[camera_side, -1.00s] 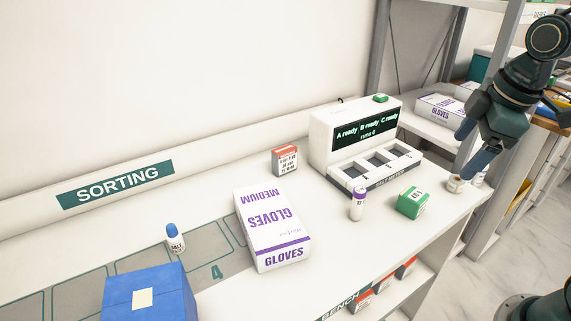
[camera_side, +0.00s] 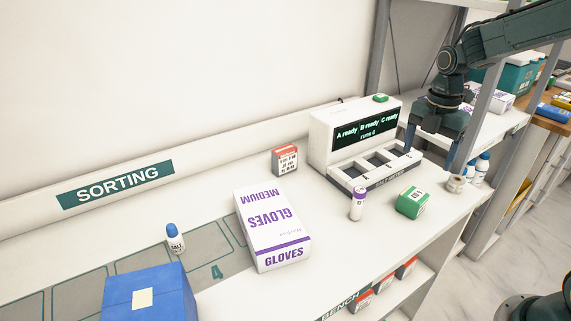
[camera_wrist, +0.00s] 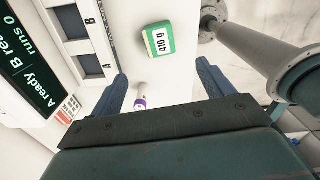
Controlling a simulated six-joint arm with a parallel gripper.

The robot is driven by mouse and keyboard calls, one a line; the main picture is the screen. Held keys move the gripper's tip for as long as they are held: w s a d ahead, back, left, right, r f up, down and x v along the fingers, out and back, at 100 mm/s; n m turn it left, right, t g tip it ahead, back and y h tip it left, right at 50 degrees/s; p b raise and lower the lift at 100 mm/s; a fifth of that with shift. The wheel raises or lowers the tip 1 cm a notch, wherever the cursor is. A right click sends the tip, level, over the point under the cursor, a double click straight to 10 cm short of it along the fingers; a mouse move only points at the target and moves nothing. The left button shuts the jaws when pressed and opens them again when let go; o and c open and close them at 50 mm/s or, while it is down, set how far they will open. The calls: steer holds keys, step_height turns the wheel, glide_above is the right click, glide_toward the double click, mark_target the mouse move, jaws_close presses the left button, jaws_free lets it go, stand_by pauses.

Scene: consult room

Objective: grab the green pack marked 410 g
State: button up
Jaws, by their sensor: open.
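The green pack (camera_side: 413,203) stands on the white bench in front of the machine, toward the bench's right end. In the wrist view the green pack (camera_wrist: 159,40) shows a white label reading 410 g and lies beyond the fingertips, roughly between their lines. My gripper (camera_side: 429,155) is open and empty, pointing down above the bench's right end, behind and right of the pack. Its two blue fingers frame the lower middle of the wrist view (camera_wrist: 160,88). Nothing touches the pack.
A machine (camera_side: 352,140) reading "A ready B ready C ready" stands behind the pack. A purple-and-white vial (camera_side: 357,204) stands left of the pack, and a small roll (camera_side: 455,184) right of it. A gloves box (camera_side: 270,230) and red-topped box (camera_side: 285,160) stand farther left.

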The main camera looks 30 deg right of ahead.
glide_above(415, 194)
steer(key=shift+a+f, duration=0.1)
steer(key=shift+f, duration=4.25)
steer(key=shift+f, duration=2.6)
steer(key=shift+c, duration=0.4)
steer(key=shift+w, duration=0.1)
steer(key=c, duration=1.3)
steer(key=shift+r, duration=0.15)
step_height(415, 194, up, 20)
steer(key=shift+f, duration=0.1)
